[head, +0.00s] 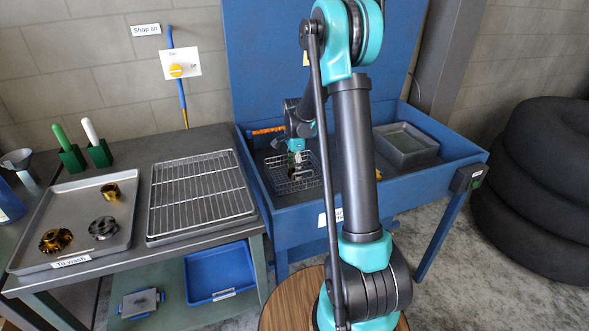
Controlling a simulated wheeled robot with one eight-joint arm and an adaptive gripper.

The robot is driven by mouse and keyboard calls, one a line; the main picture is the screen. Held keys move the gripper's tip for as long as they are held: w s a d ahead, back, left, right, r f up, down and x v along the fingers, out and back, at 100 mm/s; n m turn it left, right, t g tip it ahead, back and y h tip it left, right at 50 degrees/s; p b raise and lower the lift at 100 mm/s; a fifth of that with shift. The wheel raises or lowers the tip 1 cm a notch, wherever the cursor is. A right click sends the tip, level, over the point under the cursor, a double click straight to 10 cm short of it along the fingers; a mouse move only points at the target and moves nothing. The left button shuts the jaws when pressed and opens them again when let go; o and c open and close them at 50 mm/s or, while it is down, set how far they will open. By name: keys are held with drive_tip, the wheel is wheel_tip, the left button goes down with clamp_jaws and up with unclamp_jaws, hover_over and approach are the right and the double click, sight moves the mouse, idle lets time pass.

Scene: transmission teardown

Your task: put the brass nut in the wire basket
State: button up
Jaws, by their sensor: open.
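The wire basket (279,182) sits inside the blue wash basin at the centre. My gripper (296,174) is open and points down over the basket, with its fingertips at or inside the rim. I cannot tell whether anything lies between or under the fingers. On the grey "To wash" tray (82,212) at the left, a small brass-coloured block-like part (110,192) lies near the back. A wider brass-coloured toothed part (55,240) lies near the front. I cannot tell for sure which, if either, is the brass nut. My gripper is far from both.
A dark steel gear (103,228) lies on the same tray. A wire drying rack (200,193) stands between tray and basin (300,233). A grey pan (406,145) is at the basin's right end. Two brushes in green holders (98,152) stand behind the tray.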

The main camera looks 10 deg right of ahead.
sight(294, 171)
wheel_tip(294, 171, up, 12)
drive_tip(key=shift+r, duration=0.15)
idle(0.5)
